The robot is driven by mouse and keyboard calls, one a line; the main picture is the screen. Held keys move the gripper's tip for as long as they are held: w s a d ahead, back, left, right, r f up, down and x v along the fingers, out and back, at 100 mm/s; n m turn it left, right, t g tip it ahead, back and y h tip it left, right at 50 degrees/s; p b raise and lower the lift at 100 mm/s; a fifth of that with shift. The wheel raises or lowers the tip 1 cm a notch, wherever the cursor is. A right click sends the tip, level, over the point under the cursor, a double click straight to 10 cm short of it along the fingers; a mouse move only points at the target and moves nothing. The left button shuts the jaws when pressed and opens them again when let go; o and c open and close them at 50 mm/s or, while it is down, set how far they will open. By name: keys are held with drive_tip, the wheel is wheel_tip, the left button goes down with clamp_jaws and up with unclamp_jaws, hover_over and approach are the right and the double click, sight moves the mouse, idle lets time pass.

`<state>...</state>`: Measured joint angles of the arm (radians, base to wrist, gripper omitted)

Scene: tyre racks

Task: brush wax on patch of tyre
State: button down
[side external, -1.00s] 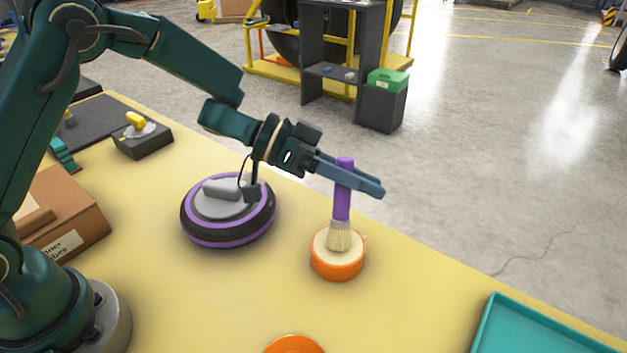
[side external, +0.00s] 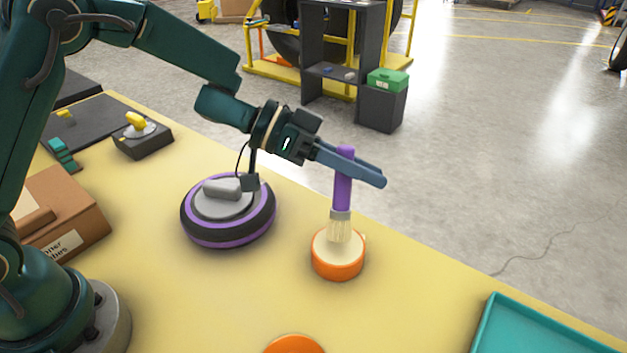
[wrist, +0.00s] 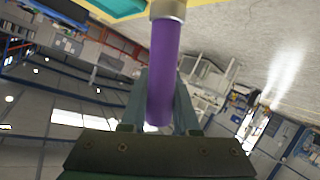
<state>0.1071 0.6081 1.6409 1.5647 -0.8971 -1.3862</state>
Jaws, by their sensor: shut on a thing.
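My gripper (side external: 350,168) is shut on the purple handle of a brush (side external: 342,188). The brush is close to upright, with its pale bristles down at the cream wax in an orange tin (side external: 338,262). The wrist view shows the purple handle (wrist: 163,75) between my fingers, with the metal collar at the top; the bristles are out of that picture. The tyre (side external: 228,212), black with purple rings, lies flat to the left of the tin. A grey block sits on its middle, and I cannot make out the patch.
An orange lid (side external: 294,345) lies at the front edge of the picture. A teal tray (side external: 540,330) is at the lower right. A cardboard box (side external: 65,212) and a dark block with a yellow knob (side external: 142,136) are on the left. The yellow table is clear between tin and tray.

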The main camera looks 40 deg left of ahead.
wheel_tip(320, 180, up, 5)
idle(0.6)
idle(0.3)
drive_tip(key=a+r+n+t+y, duration=0.2)
drive_tip(key=a+r+n+t, duration=0.1)
drive_tip(key=a+r, duration=0.6)
drive_tip(key=s+a+f+n+t+y, duration=0.1)
drive_tip(key=s+a+n+t+y, duration=0.3)
drive_tip(key=a, duration=0.8)
drive_tip(key=s+n+y, duration=0.2)
drive_tip(key=s, duration=0.2)
drive_tip(key=shift+s, duration=0.2)
